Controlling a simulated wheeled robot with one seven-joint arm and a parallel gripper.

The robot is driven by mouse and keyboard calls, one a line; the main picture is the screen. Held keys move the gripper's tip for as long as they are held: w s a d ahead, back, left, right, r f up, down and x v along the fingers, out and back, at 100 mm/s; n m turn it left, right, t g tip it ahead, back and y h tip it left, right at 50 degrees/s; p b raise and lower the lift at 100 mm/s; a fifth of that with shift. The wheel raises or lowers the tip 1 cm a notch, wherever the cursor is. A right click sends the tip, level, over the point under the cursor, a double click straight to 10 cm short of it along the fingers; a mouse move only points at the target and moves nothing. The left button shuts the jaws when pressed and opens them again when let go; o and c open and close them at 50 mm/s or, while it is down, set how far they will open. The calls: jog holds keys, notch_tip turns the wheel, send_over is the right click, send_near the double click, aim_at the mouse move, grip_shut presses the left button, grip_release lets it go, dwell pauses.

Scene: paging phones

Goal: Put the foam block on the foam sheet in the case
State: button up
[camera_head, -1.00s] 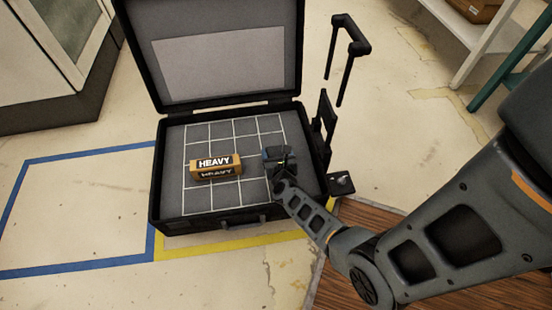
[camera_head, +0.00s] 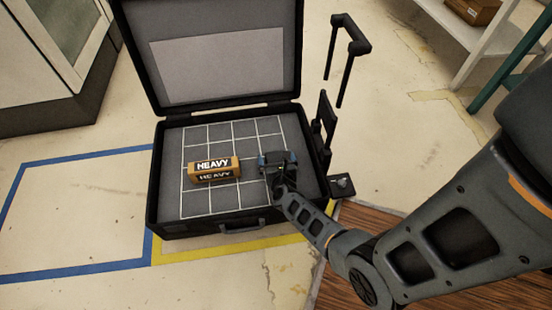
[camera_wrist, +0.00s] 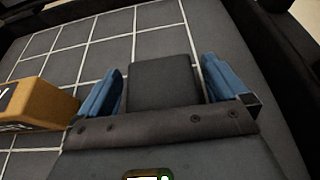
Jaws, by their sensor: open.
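The open black case (camera_head: 153,200) lies on the floor with its lid raised. A grey foam sheet (camera_head: 205,140) with a white grid lines its base. A dark grey block, which looks like the foam block (camera_wrist: 163,88), is on the sheet between my fingers in the wrist view. There are gaps between it and the blue fingers on both sides. My gripper (camera_head: 278,160) is open, low over the right part of the sheet; it also shows in the wrist view (camera_wrist: 163,72). In the head view my gripper mostly hides the block.
An orange block marked HEAVY (camera_head: 214,170) lies on the sheet just left of my gripper; it shows at the left in the wrist view (camera_wrist: 38,105). The raised lid (camera_head: 220,65) stands behind. A black handle (camera_head: 350,45) rises at the right.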

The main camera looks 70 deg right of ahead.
jog(key=shift+r, duration=0.15)
jog(key=shift+s+a+r+p, duration=0.1)
jog(key=shift+a+r+p, duration=0.05)
jog(key=shift+a+p, duration=0.2)
jog(key=p+v, duration=0.2)
jog(key=v, duration=0.9)
jog(key=shift+s+p, duration=0.15)
jog(key=shift+p, duration=0.25)
jog(key=shift+r, duration=0.1)
